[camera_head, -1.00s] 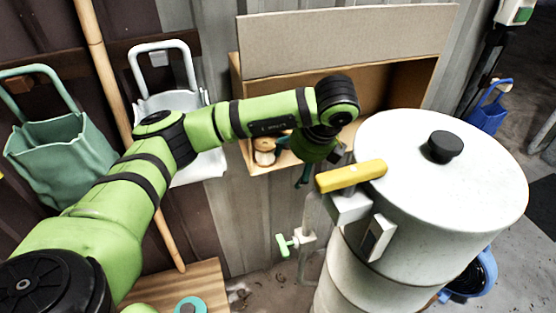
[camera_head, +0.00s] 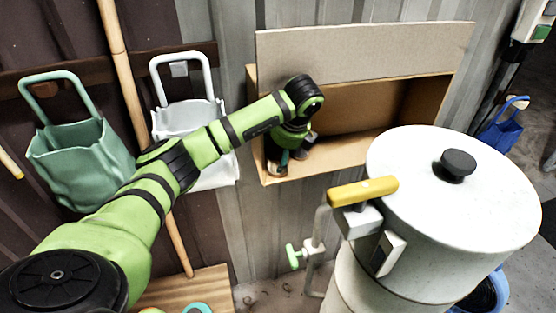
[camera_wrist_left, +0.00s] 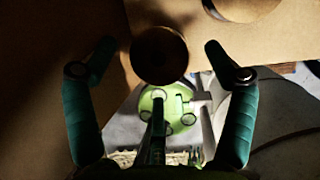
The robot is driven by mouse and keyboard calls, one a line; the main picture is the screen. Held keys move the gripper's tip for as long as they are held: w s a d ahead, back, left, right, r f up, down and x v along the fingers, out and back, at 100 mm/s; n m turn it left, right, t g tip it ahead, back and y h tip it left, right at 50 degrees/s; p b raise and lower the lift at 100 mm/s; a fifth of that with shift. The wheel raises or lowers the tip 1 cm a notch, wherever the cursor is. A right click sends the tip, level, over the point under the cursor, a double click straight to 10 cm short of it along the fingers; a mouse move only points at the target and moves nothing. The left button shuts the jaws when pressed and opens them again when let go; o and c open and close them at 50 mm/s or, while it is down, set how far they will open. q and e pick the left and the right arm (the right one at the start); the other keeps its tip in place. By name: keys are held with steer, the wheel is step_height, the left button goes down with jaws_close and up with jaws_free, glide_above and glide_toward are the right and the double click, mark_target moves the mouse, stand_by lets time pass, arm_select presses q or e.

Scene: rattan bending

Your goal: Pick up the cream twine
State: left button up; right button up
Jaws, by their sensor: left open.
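The cream twine (camera_head: 277,170) is a small spool at the left end of the open wooden box shelf on the wall. My left gripper mostly covers it in the head view. My left gripper (camera_head: 289,157) is inside the shelf's left end, pointing down and in. In the left wrist view, the fingers of my left gripper (camera_wrist_left: 158,48) are spread apart. A dark round end, seemingly the twine spool (camera_wrist_left: 159,56), sits between the fingertips with a gap on both sides. My right gripper is in neither view.
A large white drum (camera_head: 420,185) with a yellow-handled fitting (camera_head: 362,191) stands close in front. Green (camera_head: 80,155) and white (camera_head: 185,117) bags hang at left.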

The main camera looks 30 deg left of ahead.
mark_target(279, 155)
arm_select(q)
steer(key=shift+p+x, duration=0.35)
steer(key=shift+x, duration=1.25)
steer(key=shift+r, duration=0.1)
steer(key=c, duration=1.2)
steer(key=shift+o, duration=0.2)
